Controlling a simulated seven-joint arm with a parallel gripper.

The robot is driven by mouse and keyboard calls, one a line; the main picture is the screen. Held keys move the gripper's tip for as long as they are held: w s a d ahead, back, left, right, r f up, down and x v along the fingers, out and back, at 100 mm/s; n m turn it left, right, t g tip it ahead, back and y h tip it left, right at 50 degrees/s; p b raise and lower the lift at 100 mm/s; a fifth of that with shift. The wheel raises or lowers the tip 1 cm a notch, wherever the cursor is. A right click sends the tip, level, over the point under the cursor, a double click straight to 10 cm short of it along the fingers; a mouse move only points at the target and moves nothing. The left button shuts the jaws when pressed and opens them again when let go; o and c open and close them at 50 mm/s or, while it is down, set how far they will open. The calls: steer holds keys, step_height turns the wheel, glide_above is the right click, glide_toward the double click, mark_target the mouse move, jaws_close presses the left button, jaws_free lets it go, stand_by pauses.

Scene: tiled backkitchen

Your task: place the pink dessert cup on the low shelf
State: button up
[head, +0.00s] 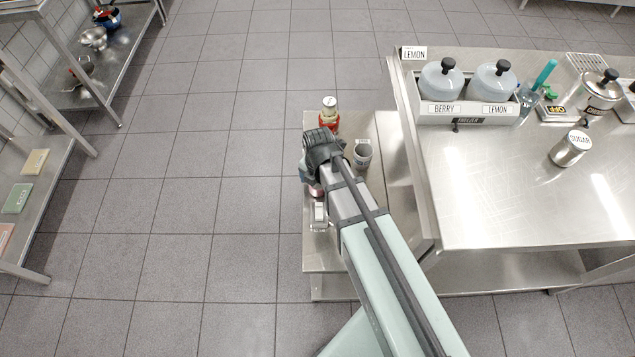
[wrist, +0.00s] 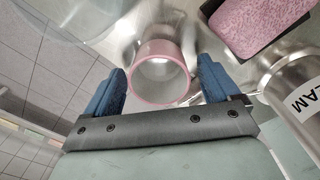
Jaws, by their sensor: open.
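The pink dessert cup (wrist: 160,76) shows in the wrist view as a round cup with a pink rim, seen from above, over a bare steel surface. My gripper (wrist: 161,66) is open, with one blue finger on each side of the cup; I cannot tell whether they touch it. In the head view my gripper (head: 315,174) is low over a steel stand (head: 320,258), and a bit of pink shows under it. My arm hides most of the cup there. Low steel shelves (head: 38,212) stand at the left; I cannot tell which surface is the task's low shelf.
In the wrist view a pink block (wrist: 258,24) and a labelled steel canister (wrist: 298,98) are at the right. The worktable (head: 510,205) rises at the right. The floor between is clear.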

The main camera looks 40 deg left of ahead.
steer(key=shift+r, duration=0.1)
step_height(320, 180, up, 12)
stand_by(0.8)
steer(key=shift+d, duration=0.1)
stand_by(0.4)
